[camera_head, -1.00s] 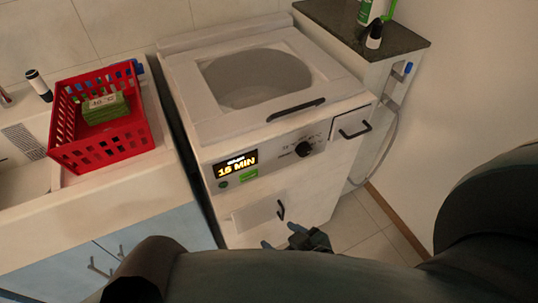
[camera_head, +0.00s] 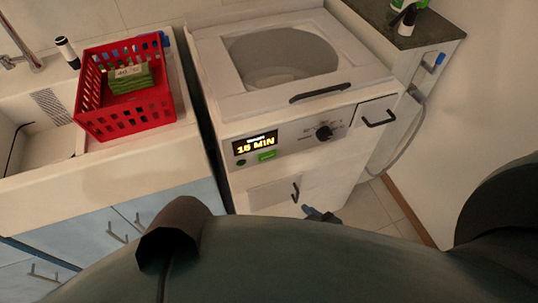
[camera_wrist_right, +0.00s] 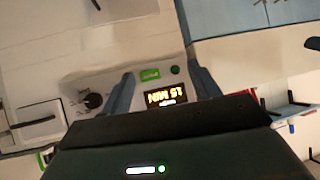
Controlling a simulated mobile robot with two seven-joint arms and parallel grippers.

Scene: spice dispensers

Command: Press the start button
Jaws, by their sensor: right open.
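The white top-loading washing machine (camera_head: 300,120) stands in the middle of the head view. Its front panel has a lit display (camera_head: 255,143) with a minutes reading, a green rectangular button (camera_head: 267,156) and a small round green button (camera_head: 241,162). I cannot read which button is start. My right gripper (camera_head: 320,215) shows only partly, low in front of the machine, behind my arm. In the right wrist view the panel is upside down; the open, empty gripper (camera_wrist_right: 160,74) has its fingers either side of the green rectangular button (camera_wrist_right: 150,74) and display (camera_wrist_right: 166,95). My left gripper is not seen.
A black dial (camera_head: 323,133) and a drawer handle (camera_head: 380,118) sit right of the display. A red basket (camera_head: 125,115) with green packs stands on the counter at left, beside a sink (camera_head: 35,150). A dark-topped cabinet (camera_head: 425,45) with bottles stands at right.

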